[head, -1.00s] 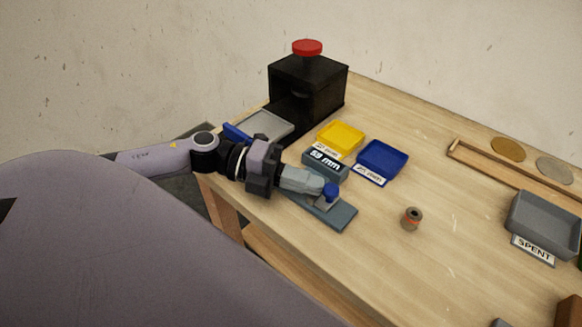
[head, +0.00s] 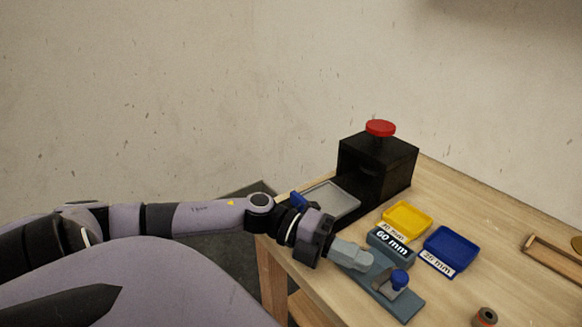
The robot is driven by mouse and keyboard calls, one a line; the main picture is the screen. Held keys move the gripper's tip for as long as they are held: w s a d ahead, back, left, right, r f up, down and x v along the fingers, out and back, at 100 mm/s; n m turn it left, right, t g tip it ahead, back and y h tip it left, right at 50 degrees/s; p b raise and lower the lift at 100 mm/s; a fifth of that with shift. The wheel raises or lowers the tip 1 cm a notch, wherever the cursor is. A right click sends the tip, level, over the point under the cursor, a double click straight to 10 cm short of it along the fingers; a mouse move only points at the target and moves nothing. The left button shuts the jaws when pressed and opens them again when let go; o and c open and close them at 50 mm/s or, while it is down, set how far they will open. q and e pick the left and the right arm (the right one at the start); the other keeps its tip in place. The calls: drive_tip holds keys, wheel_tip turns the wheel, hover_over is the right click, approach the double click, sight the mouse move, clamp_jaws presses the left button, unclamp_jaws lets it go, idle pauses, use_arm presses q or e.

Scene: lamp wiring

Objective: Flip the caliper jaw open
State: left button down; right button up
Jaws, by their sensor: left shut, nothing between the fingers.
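The caliper is a slate-blue plate (head: 407,305) lying on the table, with a blue knob (head: 400,278) on a grey sliding jaw. Its display block (head: 391,246) behind the plate reads "60 mm". My left gripper (head: 370,263) is shut and empty, over the plate just left of the knob, with a small gap seen between fingertips and knob. Part of the plate is hidden under the gripper. My right gripper is not in view.
A black box with a red button (head: 380,128) stands at the back, with a grey tray (head: 332,199) beside it. A yellow tray (head: 407,219) and a blue tray (head: 450,250) lie behind the caliper. A spool (head: 485,317) stands at the lower right.

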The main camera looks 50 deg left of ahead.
use_arm(q)
drive_tip(key=v, duration=0.9)
drive_tip(key=shift+a+p, duration=0.2)
drive_tip(key=shift+p, duration=0.1)
drive_tip(key=shift+s+a+r, duration=0.15)
drive_tip(key=shift+s+a, duration=0.05)
drive_tip(key=shift+a, duration=0.25)
